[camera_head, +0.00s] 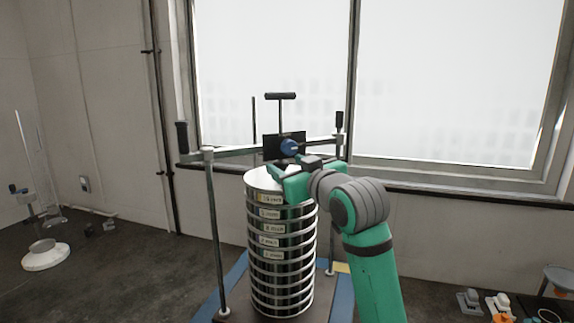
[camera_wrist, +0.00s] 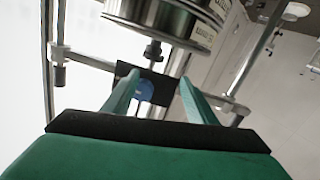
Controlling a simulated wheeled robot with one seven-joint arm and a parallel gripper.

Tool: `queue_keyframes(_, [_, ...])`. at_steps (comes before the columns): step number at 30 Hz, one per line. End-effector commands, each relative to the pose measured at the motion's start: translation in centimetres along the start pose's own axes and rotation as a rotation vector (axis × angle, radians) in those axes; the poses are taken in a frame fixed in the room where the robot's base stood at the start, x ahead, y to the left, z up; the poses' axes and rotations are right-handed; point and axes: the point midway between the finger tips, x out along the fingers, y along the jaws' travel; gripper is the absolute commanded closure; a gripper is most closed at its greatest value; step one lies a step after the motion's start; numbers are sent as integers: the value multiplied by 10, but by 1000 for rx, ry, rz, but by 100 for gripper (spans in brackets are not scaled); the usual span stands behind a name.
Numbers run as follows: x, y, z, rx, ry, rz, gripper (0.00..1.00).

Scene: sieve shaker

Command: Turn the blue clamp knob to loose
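The blue clamp knob (camera_head: 289,146) sits at the middle of the crossbar (camera_head: 240,152), against a dark plate, above the sieve stack (camera_head: 255,254). My gripper (camera_head: 289,166) is near the knob, just below it in the head view. In the wrist view my gripper (camera_wrist: 160,76) is open, with its two green fingers apart. The knob (camera_wrist: 146,89) shows between them, nearer the left finger, which partly covers it. I cannot tell whether the finger touches it. The fingertips are partly hidden in the head view.
Upright rods (camera_head: 214,235) carry the crossbar on both sides of the stack. A black T-handle (camera_head: 280,96) stands above it. A window (camera_head: 450,80) lies behind. A white-based stand (camera_head: 45,256) is at far left; small items (camera_head: 500,305) are at lower right.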

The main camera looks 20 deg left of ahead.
Motion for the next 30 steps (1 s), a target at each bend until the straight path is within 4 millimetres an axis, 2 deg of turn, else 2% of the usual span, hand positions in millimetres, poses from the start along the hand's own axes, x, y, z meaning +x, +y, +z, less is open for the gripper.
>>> queue_keyframes(1, [-9,0,-8,-8,17,1,51])
queue_keyframes(6, [-26,11,-7,-7,21,16,51])
queue_keyframes(15, [-47,18,-4,-5,17,26,51])
queue_keyframes(21, [-54,17,-4,-5,16,25,51])
queue_keyframes(30, [-53,14,-4,-5,16,21,51])
